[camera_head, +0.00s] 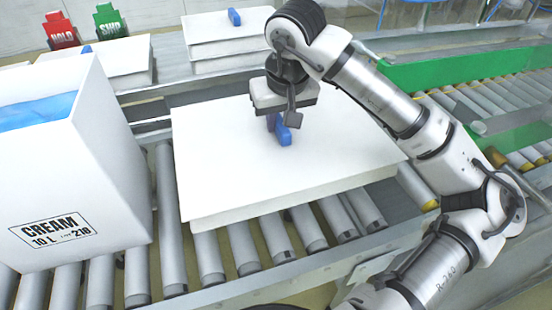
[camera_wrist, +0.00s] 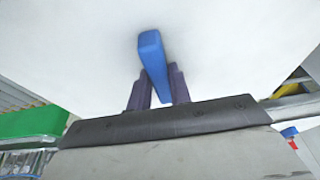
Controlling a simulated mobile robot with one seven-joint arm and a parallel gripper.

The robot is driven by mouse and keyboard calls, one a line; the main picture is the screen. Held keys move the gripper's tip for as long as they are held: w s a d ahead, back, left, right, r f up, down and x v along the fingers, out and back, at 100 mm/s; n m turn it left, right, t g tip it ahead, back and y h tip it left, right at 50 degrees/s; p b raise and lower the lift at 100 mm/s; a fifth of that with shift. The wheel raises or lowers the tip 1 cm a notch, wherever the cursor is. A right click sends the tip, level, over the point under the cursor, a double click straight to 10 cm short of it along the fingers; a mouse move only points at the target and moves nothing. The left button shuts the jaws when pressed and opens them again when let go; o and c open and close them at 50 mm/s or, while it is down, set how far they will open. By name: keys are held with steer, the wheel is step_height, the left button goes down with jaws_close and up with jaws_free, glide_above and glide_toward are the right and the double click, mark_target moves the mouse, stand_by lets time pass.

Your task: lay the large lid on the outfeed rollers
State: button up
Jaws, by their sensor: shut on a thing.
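A large white lid (camera_head: 230,159) with a blue handle (camera_head: 283,135) lies flat at the middle of the head view, over the grey outfeed rollers (camera_head: 275,238). My gripper (camera_head: 276,122) is above it, shut on the blue handle. The wrist view shows the handle (camera_wrist: 152,55) between my two dark fingers (camera_wrist: 158,88), with the white lid surface (camera_wrist: 230,45) filling the background. The lid's front edge hangs over the rollers; I cannot tell whether its underside touches them.
A white CREAM box (camera_head: 65,180) with a blue liner (camera_head: 38,108) stands on the rollers at left, close to the lid. Behind are stacked white lids (camera_head: 225,50), a red HOLD sign (camera_head: 61,30) and a green SHIP sign (camera_head: 110,21). A green-edged conveyor (camera_head: 450,70) runs at right.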

mark_target(285, 131)
step_height(285, 131, down, 11)
steer(key=shift+r, duration=0.1)
stand_by(0.3)
steer(key=shift+f+b, duration=0.25)
steer(key=shift+b, duration=0.25)
steer(key=o, duration=0.8)
steer(key=shift+r, duration=0.15)
steer(key=shift+r+p, duration=0.2)
steer(key=shift+p, duration=0.35)
steer(key=v, duration=1.1)
steer(key=shift+s+r, duration=0.2)
steer(key=shift+r, duration=0.1)
